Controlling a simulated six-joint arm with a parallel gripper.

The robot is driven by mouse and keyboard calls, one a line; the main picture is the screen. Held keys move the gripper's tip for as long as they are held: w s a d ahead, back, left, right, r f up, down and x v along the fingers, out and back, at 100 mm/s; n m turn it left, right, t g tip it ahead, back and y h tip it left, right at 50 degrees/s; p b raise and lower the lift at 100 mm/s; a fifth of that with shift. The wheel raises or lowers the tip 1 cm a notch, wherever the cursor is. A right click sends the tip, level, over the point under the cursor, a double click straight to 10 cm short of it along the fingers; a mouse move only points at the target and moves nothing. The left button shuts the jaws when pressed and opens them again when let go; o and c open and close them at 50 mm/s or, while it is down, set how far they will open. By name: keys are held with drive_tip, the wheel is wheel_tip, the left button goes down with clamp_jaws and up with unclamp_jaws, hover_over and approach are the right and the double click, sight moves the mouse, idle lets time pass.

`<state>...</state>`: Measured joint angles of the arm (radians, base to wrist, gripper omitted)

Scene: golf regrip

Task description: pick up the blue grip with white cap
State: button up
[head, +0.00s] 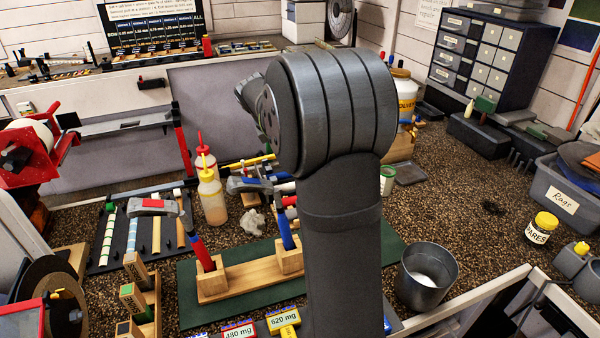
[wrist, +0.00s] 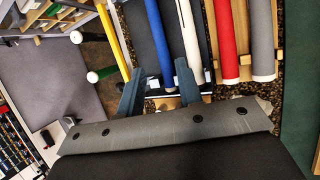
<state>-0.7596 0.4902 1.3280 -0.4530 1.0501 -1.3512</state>
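The blue grip (wrist: 157,38) lies in a row of grips in the wrist view, between a yellow one and a white one. Its near end looks pale, and I cannot clearly make out the cap. My gripper (wrist: 160,74) is open, with one finger on each side of the blue grip's near end. Nothing is visibly clamped, and I cannot tell whether a finger touches it. In the head view my arm hides most of the gripper and much of this row.
A white grip (wrist: 190,45), a red grip (wrist: 227,40) and a grey grip (wrist: 260,40) lie close to the right. A yellow grip (wrist: 113,40) is at left. A wooden stand (head: 240,282), glue bottles (head: 211,198) and a metal cup (head: 427,276) stand around my arm.

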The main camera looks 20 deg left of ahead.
drive_tip(key=x, duration=0.8)
drive_tip(key=shift+s, duration=0.1)
drive_tip(key=shift+a+x, duration=0.1)
drive_tip(key=shift+x, duration=1.3)
drive_tip(key=shift+a+x, duration=0.15)
drive_tip(key=shift+x, duration=1.25)
drive_tip(key=c, duration=0.7)
drive_tip(key=shift+o, duration=0.2)
drive_tip(key=shift+r, duration=0.55)
wheel_tip(320, 180, up, 3)
drive_tip(key=shift+f, duration=0.15)
drive_tip(key=d+r, duration=0.7)
drive_tip(key=d, duration=0.4)
drive_tip(key=w+a+f+y, duration=0.1)
drive_tip(key=a, duration=0.6)
drive_tip(key=w+a+f+t, duration=0.1)
drive_tip(key=w+a, duration=0.1)
drive_tip(key=a, duration=0.5)
drive_tip(key=shift+w+a+f+t+y, duration=0.2)
drive_tip(key=shift+w+a+t+y, duration=0.1)
drive_tip(key=shift+y, duration=0.1)
